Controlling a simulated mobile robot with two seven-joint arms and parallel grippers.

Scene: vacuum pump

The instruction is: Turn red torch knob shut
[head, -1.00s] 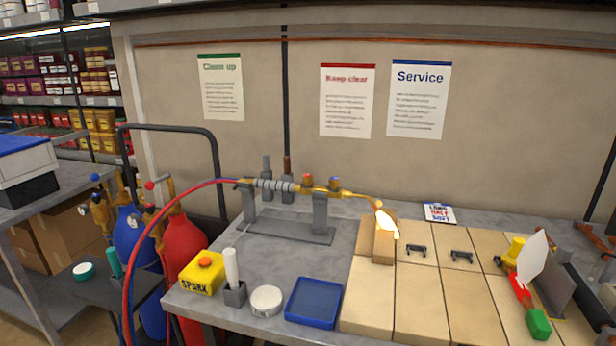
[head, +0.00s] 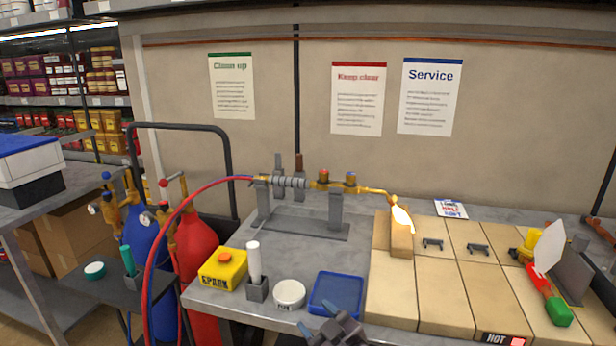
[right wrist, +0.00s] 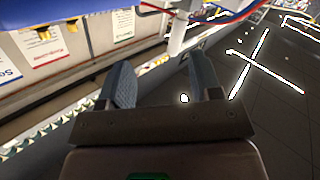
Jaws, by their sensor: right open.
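The brass torch (head: 337,186) lies level on a grey stand and burns with a bright flame (head: 401,216) at its right end. The red torch knob (head: 323,174) sits on top of the torch body, left of a blue knob (head: 351,177). My right gripper (head: 325,322) shows at the bottom edge of the head view, in front of the blue tray and well short of the torch. In the right wrist view its two fingers (right wrist: 162,82) are apart with nothing between them. My left gripper is out of view.
A yellow spark box (head: 223,269), a holder with a white stick (head: 255,270), a round white tin (head: 289,293) and a blue tray (head: 337,294) stand at the bench front. Pale blocks with a lit HOT sign (head: 503,340) lie right. Red and blue cylinders stand left.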

